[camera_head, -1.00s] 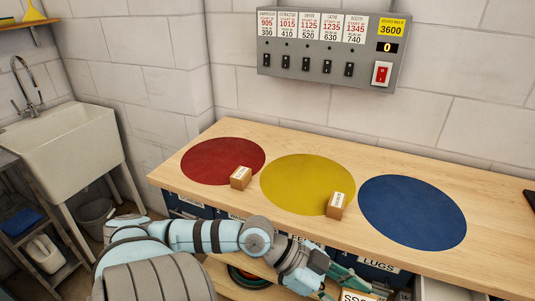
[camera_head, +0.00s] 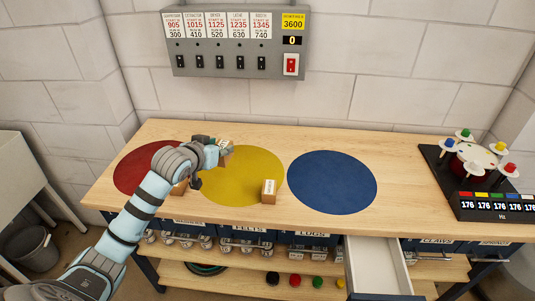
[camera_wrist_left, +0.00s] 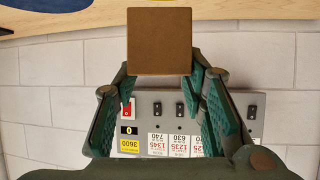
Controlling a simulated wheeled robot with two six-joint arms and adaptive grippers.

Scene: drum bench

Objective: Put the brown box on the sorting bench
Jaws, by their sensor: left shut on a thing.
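The brown box (camera_head: 226,156) with a white label is held in my left gripper (camera_head: 214,150), over the far part of the sorting bench (camera_head: 410,200), by the yellow circle (camera_head: 240,185). In the left wrist view the plain brown face of the box (camera_wrist_left: 159,40) sits between the two green fingertips (camera_wrist_left: 160,72). I cannot tell whether the box touches the bench top. Another small box (camera_head: 180,188) stands near the red circle (camera_head: 130,170), partly hidden by my arm. A third box (camera_head: 269,192) stands at the yellow circle's right edge. My right gripper is not in view.
The blue circle (camera_head: 333,182) is bare. A drawer (camera_head: 378,268) stands open below the bench front. A black stand with coloured knobs (camera_head: 470,165) is at the right end. A switch panel (camera_head: 237,42) hangs on the wall behind.

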